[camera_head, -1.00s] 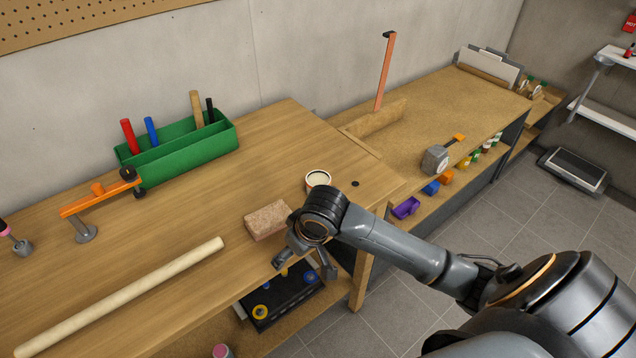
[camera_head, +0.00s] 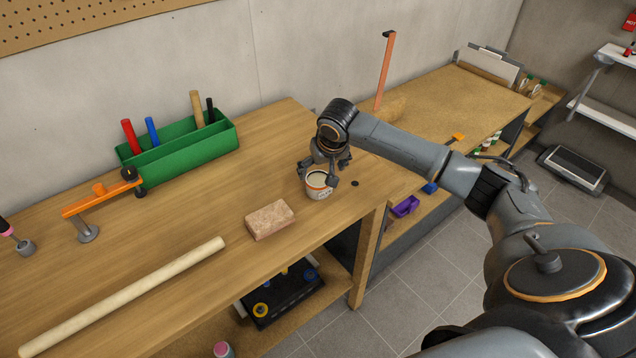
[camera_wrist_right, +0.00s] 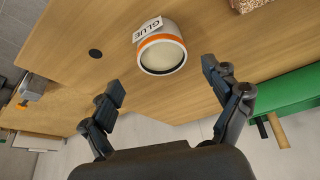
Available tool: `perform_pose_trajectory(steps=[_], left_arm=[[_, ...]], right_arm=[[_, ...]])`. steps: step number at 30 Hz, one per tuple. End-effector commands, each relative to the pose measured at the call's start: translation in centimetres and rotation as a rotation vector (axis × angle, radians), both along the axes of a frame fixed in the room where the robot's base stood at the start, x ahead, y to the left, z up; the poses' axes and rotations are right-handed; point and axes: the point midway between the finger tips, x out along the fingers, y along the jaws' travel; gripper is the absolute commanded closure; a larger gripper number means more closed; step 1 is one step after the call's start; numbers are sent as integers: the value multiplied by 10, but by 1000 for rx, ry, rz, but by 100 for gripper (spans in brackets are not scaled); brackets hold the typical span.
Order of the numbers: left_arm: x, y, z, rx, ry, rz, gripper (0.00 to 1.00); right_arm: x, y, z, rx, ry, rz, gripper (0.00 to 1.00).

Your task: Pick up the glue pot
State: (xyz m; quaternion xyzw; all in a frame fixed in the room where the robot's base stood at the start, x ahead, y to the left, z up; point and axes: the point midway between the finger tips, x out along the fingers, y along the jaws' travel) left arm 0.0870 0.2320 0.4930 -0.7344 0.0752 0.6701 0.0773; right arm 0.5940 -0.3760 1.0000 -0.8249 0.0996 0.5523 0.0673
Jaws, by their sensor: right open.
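The glue pot (camera_head: 318,187) is a small white pot with an orange band and a pale top, standing upright near the right end of the wooden workbench (camera_head: 200,230). In the right wrist view the pot (camera_wrist_right: 161,52) shows its GLUE label, ahead of the fingertips and roughly between their lines. My right gripper (camera_head: 325,174) is open just above and behind the pot; its open fingers (camera_wrist_right: 163,84) also show in the wrist view, with nothing between them. My left gripper is not in view.
A reddish brick-like block (camera_head: 269,220) lies left of the pot. A small black disc (camera_head: 355,183) lies to its right. A green tool tray (camera_head: 180,150), an orange clamp (camera_head: 100,196) and a long pale rod (camera_head: 125,296) are farther left.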

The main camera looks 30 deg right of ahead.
Motion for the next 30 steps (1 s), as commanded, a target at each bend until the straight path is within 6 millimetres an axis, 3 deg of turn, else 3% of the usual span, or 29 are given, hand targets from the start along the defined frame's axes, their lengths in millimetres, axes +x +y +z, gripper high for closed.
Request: perform_pose_trajectory(steps=[8, 16, 26, 30], left_arm=[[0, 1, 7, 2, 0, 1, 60], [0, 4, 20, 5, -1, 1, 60], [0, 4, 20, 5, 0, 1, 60], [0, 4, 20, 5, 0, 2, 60]], right_arm=[[7, 0, -21, -1, 1, 1, 12], [17, 0, -58, -1, 0, 1, 12], [20, -1, -65, -2, -2, 3, 12], [20, -1, -65, -2, -1, 2, 40]])
